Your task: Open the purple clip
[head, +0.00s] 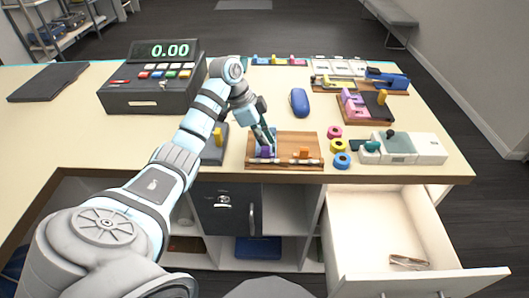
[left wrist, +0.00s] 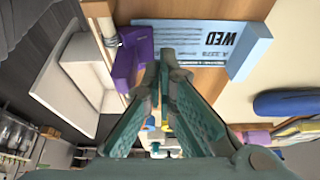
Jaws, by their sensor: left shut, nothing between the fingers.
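The purple clip (head: 265,152) sits at the left of the wooden board (head: 289,139), near its front rail. In the left wrist view the purple clip (left wrist: 130,58) shows as a purple angled piece just left of my fingertips. My left gripper (head: 270,138) is shut and empty, its tips pointing down over the board close beside the clip. In the left wrist view the tips of my left gripper (left wrist: 168,63) meet. I cannot tell whether they touch the clip. A blue ticket marked WED (left wrist: 192,40) lies behind the clip. My right gripper is out of view.
An orange clip (head: 304,154) is on the same board to the right. Blue and yellow tape rolls (head: 342,160) stand right of the board. A cash register (head: 152,80) stands at the left. An open drawer (head: 385,225) juts out below the counter.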

